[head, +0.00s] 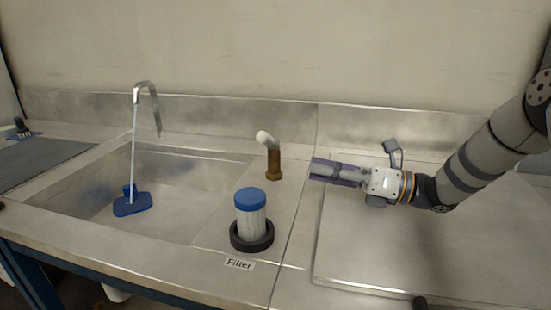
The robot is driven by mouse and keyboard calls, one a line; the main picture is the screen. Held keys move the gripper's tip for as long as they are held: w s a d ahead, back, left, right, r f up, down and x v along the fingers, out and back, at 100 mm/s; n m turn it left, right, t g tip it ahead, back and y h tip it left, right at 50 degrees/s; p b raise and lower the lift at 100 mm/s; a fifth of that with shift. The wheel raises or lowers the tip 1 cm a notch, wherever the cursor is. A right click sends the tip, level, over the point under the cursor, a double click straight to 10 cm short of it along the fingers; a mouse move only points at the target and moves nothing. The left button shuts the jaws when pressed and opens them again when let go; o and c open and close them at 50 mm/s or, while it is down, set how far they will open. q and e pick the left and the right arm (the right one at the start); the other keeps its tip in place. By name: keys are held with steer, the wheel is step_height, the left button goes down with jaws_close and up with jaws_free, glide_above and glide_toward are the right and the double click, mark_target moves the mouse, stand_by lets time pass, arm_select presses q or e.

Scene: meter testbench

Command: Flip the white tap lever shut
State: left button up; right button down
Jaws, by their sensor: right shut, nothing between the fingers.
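The white tap lever (264,138) sits on top of a brown, brass-like tap body (273,165) on the steel counter, right of the sink. The lever points up and to the left. My right gripper (314,170) is shut and empty. It points left, a short way to the right of the tap body, and appears apart from it. My left gripper is not in view.
A blue-capped filter (251,212) in a black ring stands in front of the tap. A flat steel panel (430,250) lies right.

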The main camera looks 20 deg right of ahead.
mark_target(269, 141)
steer(key=x, duration=1)
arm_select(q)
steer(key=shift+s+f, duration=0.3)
